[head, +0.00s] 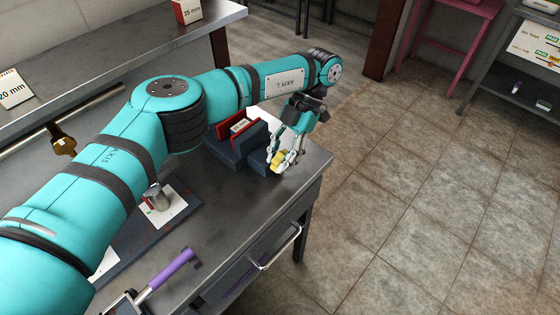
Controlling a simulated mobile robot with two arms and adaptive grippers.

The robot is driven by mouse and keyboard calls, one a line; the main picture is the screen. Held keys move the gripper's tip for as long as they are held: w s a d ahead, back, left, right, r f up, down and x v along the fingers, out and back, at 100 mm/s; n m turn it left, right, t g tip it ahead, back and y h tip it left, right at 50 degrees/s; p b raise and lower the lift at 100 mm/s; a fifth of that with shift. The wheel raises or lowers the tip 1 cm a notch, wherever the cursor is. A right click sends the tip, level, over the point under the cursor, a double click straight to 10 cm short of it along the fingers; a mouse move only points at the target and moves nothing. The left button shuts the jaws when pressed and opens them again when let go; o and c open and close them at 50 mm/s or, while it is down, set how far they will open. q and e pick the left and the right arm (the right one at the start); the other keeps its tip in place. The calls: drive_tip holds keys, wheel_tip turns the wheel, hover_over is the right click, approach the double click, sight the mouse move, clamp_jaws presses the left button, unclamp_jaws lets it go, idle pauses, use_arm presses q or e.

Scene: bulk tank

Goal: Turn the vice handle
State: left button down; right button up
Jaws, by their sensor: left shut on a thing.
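The dark blue-grey vice (262,163) stands on the workbench near its right end. My left gripper (279,160) is at the right-hand end of the vice, with its fingers pointing down. It is shut on a small yellow part there, which looks like the vice handle (277,158). The fingers cover most of the handle, so its angle cannot be told. My right gripper is not in view.
The metal workbench (225,220) has a drawer with a bar pull (277,252) below. A purple-handled tool (168,270) lies near its front edge. A metal cylinder (157,197) stands on a dark board. Tiled floor (430,200) to the right is open.

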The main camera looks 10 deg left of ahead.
sight(281, 155)
use_arm(q)
drive_tip(key=shift+r, duration=0.1)
drive_tip(key=c, duration=1.1)
unclamp_jaws()
wheel_tip(281, 155, up, 10)
drive_tip(key=shift+f, duration=0.1)
